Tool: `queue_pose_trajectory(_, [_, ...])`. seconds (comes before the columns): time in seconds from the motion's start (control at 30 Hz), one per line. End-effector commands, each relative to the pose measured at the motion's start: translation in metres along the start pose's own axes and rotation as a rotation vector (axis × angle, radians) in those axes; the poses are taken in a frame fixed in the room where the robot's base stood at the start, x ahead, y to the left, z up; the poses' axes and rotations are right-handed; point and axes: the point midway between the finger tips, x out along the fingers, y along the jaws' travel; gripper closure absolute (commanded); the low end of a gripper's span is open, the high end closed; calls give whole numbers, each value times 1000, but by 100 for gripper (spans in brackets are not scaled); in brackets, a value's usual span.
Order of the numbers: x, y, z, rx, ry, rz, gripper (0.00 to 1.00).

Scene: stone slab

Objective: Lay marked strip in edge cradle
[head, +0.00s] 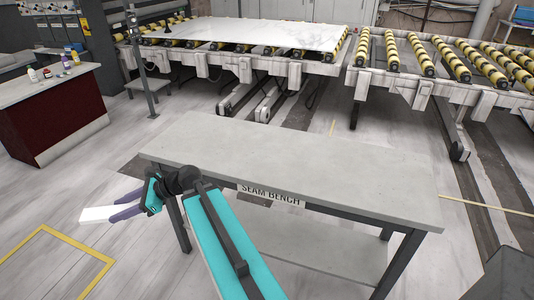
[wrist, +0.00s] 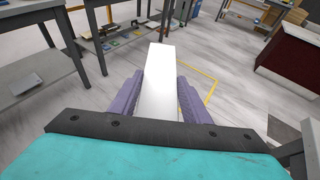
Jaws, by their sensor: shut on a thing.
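A plain white strip (head: 97,214) is held at the left of the head view, beyond the left end of the seam bench. In the wrist view the white strip (wrist: 159,62) points away from my gripper. My gripper (head: 117,213) is shut on it. In the wrist view the purple fingers of my gripper (wrist: 160,88) lie along both sides of the strip. No mark shows on the strip's visible faces. I cannot make out an edge cradle in either view.
The seam bench (head: 300,165) has a bare grey top and a lower shelf. Roller tables (head: 240,60) stand behind, one bearing a white slab (head: 260,32). A dark red counter (head: 55,110) with small bottles stands at left. Yellow floor lines (head: 75,248) mark open floor.

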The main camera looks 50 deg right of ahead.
Motion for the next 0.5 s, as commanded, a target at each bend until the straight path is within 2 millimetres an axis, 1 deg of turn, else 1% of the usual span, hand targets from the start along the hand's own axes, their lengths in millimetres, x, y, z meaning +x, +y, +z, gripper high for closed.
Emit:
queue_pose_trajectory(0.03, [-11, -10, -1, 12, -4, -28, 93])
queue_pose_trajectory(0.17, [-39, -36, -12, 42, -12, -107, 93])
queue_pose_trajectory(0.2, [-48, -45, -16, 53, -13, -134, 93])
queue_pose_trajectory(0.37, [-88, -75, -33, 93, -20, -237, 93])
queue_pose_trajectory(0.5, [-124, -98, -49, 127, -25, -328, 93])
